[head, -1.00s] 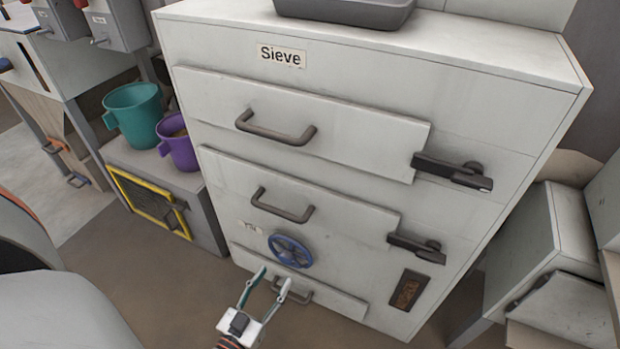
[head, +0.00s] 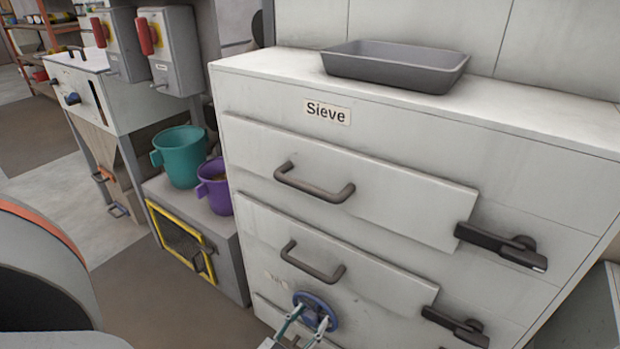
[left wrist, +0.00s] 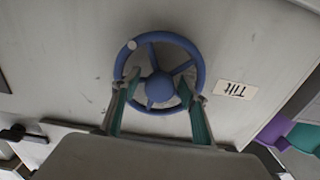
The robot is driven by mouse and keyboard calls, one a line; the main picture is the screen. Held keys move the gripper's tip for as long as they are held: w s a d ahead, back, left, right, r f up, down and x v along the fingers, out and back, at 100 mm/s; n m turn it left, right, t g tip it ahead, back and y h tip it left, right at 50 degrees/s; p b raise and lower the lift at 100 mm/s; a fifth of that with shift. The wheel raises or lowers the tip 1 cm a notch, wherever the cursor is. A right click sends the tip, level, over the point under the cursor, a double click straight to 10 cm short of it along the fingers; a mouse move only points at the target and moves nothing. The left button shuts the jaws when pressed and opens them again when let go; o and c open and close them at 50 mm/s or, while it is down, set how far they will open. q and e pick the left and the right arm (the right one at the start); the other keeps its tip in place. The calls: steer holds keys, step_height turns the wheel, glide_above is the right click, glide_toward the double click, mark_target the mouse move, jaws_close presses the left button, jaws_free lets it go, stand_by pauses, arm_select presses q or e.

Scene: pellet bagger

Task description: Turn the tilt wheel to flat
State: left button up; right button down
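The blue tilt wheel (head: 316,308) is on the front of the sieve cabinet (head: 345,232), low in the head view. It fills the upper middle of the left wrist view (left wrist: 199,78), with a "Tilt" label (left wrist: 235,90) beside it and a pale dot on its rim. My left gripper (head: 306,322) is at the wheel, its two fingers apart. In the left wrist view its fingertips (left wrist: 158,90) lie at the two sides of the wheel's lower half; I cannot tell whether they touch the rim. My right gripper is not in view.
Above the wheel are drawers with handles (head: 314,190) and dark latches (head: 500,246) sticking out at the right. A grey tray (head: 395,75) is on top. Teal (head: 180,158) and purple (head: 215,190) jugs stand on a low box at the left.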

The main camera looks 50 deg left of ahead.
arm_select(q)
jaws_close()
